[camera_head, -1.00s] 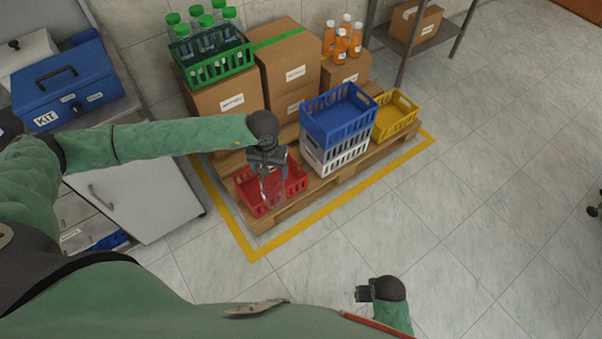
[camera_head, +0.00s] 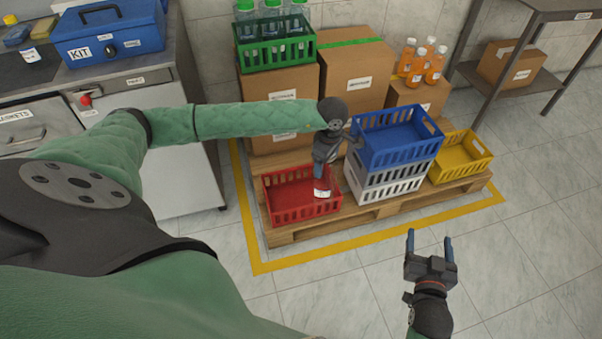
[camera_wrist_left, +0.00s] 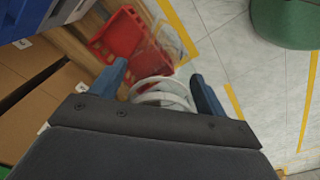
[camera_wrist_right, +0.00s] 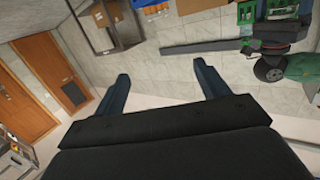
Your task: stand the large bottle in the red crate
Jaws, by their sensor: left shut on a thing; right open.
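The red crate (camera_head: 290,212) sits on the front left of the pallet and looks empty where I see into it. It also shows in the left wrist view (camera_wrist_left: 118,35). My left gripper (camera_head: 324,166) is shut on the large bottle (camera_head: 321,188), a clear one with white rings at its gripped end (camera_wrist_left: 163,92). The bottle hangs below the gripper at the crate's right end. In the left wrist view its clear body overlaps the crate's edge; I cannot tell whether its base is inside. My right gripper (camera_head: 430,243) is open and empty, in front of the pallet.
A blue crate (camera_head: 398,150) on a white crate (camera_head: 388,190) stands just right of the red crate. A yellow crate (camera_head: 462,160) is further right. Boxes (camera_head: 355,85) stand behind, with a green crate (camera_head: 275,52) of bottles on one. Floor in front is clear.

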